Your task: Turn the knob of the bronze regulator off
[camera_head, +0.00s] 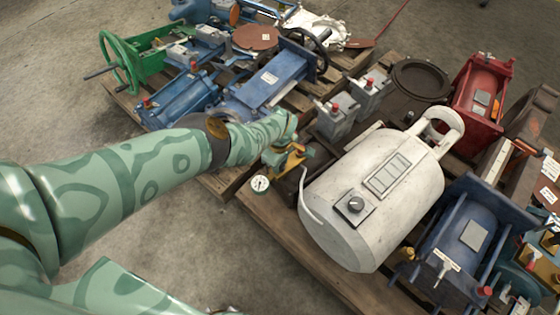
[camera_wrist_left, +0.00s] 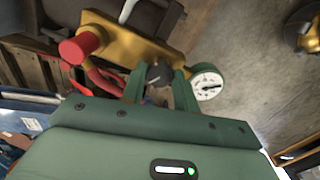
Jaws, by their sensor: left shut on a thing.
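The bronze regulator (camera_head: 284,162) is at the near left edge of the pallet, beside the big white tank, with a round white gauge (camera_head: 260,184) toward me. In the left wrist view the brass regulator body (camera_wrist_left: 128,42) carries a red cap (camera_wrist_left: 76,48) on the left and the gauge (camera_wrist_left: 207,83) on the right. Its dark knob (camera_wrist_left: 158,72) sits between the two green fingers of my left gripper (camera_wrist_left: 159,80), which is shut on it. In the head view my left wrist hides part of the regulator. My right gripper is not in view.
The white tank (camera_head: 372,195), with its own black dial, stands close to the right of the regulator. Grey batteries (camera_head: 335,118) stand behind it, and blue machines (camera_head: 265,82) fill the pallet beyond. Bare concrete floor (camera_head: 170,215) is free at the left.

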